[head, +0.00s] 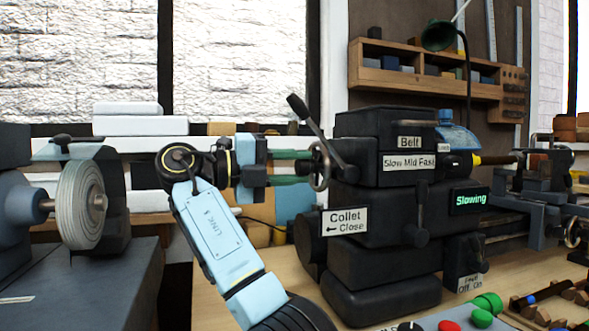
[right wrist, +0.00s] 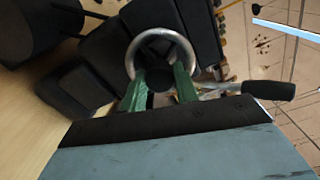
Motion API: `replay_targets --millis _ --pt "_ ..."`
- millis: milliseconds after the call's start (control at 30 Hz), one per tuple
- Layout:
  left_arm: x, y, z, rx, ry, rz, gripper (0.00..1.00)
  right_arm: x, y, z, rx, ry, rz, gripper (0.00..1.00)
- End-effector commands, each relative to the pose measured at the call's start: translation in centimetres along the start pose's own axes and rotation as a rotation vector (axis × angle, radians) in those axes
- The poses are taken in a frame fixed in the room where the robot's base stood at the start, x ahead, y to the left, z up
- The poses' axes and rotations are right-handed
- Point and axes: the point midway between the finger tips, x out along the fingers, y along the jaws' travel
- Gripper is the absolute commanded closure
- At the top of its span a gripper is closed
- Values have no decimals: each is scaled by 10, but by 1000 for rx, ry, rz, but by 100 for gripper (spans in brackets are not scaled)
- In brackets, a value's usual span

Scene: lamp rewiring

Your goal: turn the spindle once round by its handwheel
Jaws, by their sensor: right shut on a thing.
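The handwheel (head: 321,167) is a small metal ring on the left end of the black lathe headstock (head: 395,160). It also shows as a bright ring in the right wrist view (right wrist: 162,44). My right gripper (head: 308,167) reaches it from the left, and its green fingers (right wrist: 160,88) are shut on the handwheel, at the near part of the ring in the wrist view. The spindle itself is hidden inside the headstock. A sign on the headstock reads "Slowing" (head: 468,199). My left gripper is not in view.
A black-handled lever (head: 312,122) rises beside the handwheel; its grip (right wrist: 268,90) lies right of my fingers in the wrist view. A "Collet Close" label (head: 345,221) sits below. A grinding wheel (head: 82,205) stands at left. Green and red buttons (head: 482,317) are at front.

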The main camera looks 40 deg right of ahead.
Motion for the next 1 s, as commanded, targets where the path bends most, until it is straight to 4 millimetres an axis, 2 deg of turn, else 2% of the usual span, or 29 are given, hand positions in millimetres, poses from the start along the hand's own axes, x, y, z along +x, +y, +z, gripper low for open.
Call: replay_targets --millis 1000 --pt "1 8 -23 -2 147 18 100 0 0 0 454 1 0 93"
